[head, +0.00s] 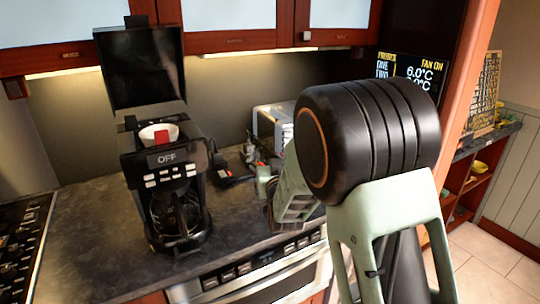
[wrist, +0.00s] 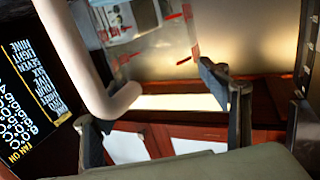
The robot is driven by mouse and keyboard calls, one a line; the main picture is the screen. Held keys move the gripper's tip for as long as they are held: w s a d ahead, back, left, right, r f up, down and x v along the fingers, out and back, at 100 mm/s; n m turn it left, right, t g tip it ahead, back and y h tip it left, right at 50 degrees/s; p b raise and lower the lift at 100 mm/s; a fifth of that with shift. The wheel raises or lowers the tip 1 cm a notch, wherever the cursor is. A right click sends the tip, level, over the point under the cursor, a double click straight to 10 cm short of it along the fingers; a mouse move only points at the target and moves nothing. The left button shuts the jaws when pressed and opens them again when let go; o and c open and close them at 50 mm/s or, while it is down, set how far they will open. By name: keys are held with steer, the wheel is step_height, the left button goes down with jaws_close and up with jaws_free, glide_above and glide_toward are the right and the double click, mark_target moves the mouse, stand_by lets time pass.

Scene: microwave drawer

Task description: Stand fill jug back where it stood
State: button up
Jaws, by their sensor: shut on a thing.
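The fill jug (wrist: 150,65) looks clear with red marks in the wrist view, and a thick pale bar, apparently its handle (wrist: 78,60), curves down its left side. My gripper (wrist: 160,105) has one dark finger at lower left and one at right, with the jug between them; the exact contact is hard to see. In the head view my arm hides most of the gripper and I cannot make out the jug clearly. The coffee maker (head: 165,158) stands on the counter with its lid up, a white filter basket inside and "OFF" on its display.
A glass carafe (head: 180,212) sits in the coffee maker. A silver appliance (head: 272,122) stands at the back of the counter (head: 90,240). A stove (head: 20,250) is at the left. Wall cabinets (head: 235,39) hang above. The counter's front left is clear.

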steer(key=shift+b, duration=0.45)
step_height(320, 180, down, 6)
steer(key=b, duration=0.7)
steer(key=shift+f+b, duration=0.2)
steer(key=shift+b, duration=0.15)
